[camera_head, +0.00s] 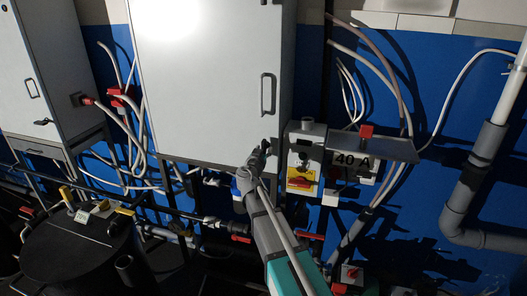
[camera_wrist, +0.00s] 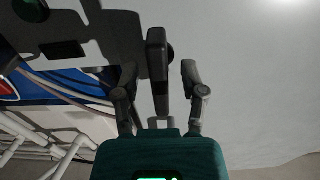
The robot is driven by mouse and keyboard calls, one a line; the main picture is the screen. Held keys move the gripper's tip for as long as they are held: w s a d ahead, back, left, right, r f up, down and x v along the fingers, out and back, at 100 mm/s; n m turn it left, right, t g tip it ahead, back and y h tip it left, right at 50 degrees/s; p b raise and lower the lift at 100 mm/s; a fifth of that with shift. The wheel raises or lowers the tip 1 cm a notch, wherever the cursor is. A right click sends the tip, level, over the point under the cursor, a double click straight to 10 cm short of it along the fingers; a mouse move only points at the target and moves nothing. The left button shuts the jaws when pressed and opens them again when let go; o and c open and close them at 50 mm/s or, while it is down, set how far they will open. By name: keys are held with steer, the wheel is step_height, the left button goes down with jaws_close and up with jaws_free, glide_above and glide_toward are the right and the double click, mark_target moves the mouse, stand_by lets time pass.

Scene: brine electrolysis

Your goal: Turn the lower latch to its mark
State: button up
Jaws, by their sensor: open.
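The lower latch (camera_wrist: 157,50) is a dark bar on the pale cabinet door (camera_head: 205,70), near its lower right corner. In the wrist view its free end hangs between the two fingers of my gripper (camera_wrist: 159,70), with a gap visible on each side. The fingers are apart, and I cannot tell whether either touches the bar. In the head view my gripper (camera_head: 262,149) is at the door's lower right corner and largely hides the latch. The latch's mark cannot be made out.
A pull handle (camera_head: 267,94) is higher on the door. Right of the cabinet are a switch box (camera_head: 304,140) with a red and yellow switch and a box labelled 40 A (camera_head: 352,160) under a shelf. A black drum (camera_head: 75,250) stands lower left. Pipes run below.

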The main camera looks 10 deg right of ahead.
steer(key=shift+s, duration=0.1)
steer(key=v, duration=1.2)
stand_by(0.4)
steer(key=s+d+f+g+b, duration=0.2)
steer(key=s+d+f+g, duration=0.85)
steer(key=f, duration=0.35)
steer(key=s+a+f+n+g+y, duration=0.2)
steer(key=s+f+y, duration=0.2)
steer(key=s, duration=0.2)
steer(key=s+a+f+n+g+y+b, duration=0.1)
steer(key=s+a+f+n+g+y, duration=0.1)
steer(key=s, duration=0.4)
step_height(320, 180, down, 2)
steer(key=shift+f+n+g+y, duration=0.1)
steer(key=shift+n+g+y, duration=0.6)
steer(key=shift+g+y, duration=0.2)
steer(key=shift+a, duration=0.1)
